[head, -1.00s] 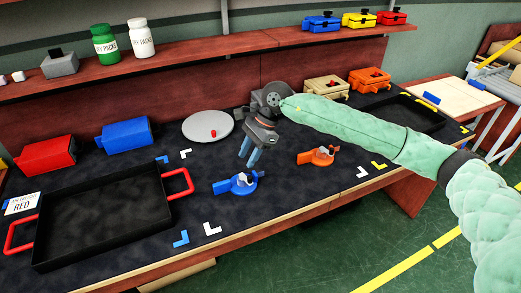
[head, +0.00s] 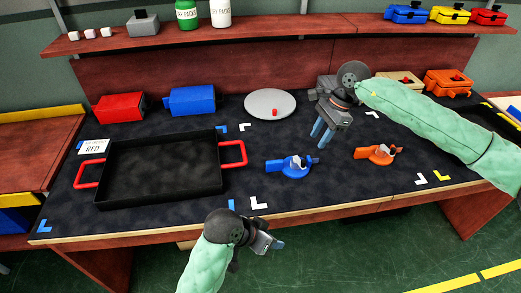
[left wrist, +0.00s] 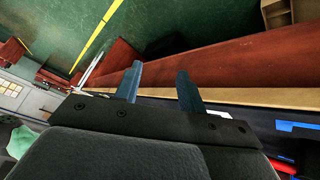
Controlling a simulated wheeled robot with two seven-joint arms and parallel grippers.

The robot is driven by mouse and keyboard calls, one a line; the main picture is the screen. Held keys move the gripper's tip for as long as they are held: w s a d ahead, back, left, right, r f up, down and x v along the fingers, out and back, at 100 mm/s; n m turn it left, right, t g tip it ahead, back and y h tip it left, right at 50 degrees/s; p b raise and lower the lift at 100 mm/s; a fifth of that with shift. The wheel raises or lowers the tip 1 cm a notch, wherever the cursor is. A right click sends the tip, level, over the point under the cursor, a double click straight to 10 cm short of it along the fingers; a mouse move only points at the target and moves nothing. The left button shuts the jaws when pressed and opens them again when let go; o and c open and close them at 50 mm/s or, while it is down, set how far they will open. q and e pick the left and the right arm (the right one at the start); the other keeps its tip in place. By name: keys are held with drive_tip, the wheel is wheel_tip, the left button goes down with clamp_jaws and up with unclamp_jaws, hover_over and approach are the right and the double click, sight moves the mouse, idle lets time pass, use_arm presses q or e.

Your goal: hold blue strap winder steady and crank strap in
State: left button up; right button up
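The blue strap winder (head: 290,167) lies on the dark mat right of centre in the head view, with a grey-white part on top. An orange winder (head: 378,154) of similar shape lies to its right. My right gripper (head: 322,133) hangs above and behind the blue winder, fingers pointing down, apart and empty. My left gripper (head: 277,245) is in front of the bench edge, below the blue winder in the picture and well clear of it. The left wrist view shows its two fingers (left wrist: 158,85) apart with nothing between them. No loose strap can be made out.
A black tray with red handles (head: 160,200) fills the mat's left. Red (head: 120,107) and blue (head: 193,100) boxes, a grey disc (head: 270,103) and tan and orange boxes (head: 447,83) stand behind. Blue and white corner marks lie on the mat. The front middle is mostly clear.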

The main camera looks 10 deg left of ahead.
sight(267, 162)
use_arm(q)
drive_tip(key=w+d+r+m, duration=0.1)
drive_tip(key=w, duration=0.2)
drive_tip(key=w+r+m+g, duration=0.1)
drive_tip(key=w+r+m, duration=0.1)
drive_tip(key=w, duration=0.2)
drive_tip(key=w+d+r+m, duration=0.1)
drive_tip(key=w+m, duration=0.1)
drive_tip(key=w, duration=0.2)
drive_tip(key=shift+w+d+r+g, duration=0.1)
drive_tip(key=shift+d+r+g, duration=0.2)
drive_tip(key=shift+r, duration=0.1)
drive_tip(key=w+a, duration=0.1)
drive_tip(key=w, duration=0.1)
drive_tip(key=w+a+r+m, duration=0.1)
drive_tip(key=w, duration=0.1)
drive_tip(key=w+a+m, duration=0.1)
drive_tip(key=w, duration=0.1)
drive_tip(key=shift+w+r+g+y, duration=0.2)
drive_tip(key=shift+w+g+y, duration=0.1)
drive_tip(key=shift+g+y, duration=0.1)
drive_tip(key=w+a+r+y, duration=0.1)
drive_tip(key=w+a+r, duration=0.2)
drive_tip(key=w+a, duration=0.35)
drive_tip(key=shift+m, duration=0.3)
drive_tip(key=shift+d+x, duration=0.2)
drive_tip(key=shift+x, duration=3.85)
drive_tip(key=shift+w+r, duration=0.1)
clamp_jaws()
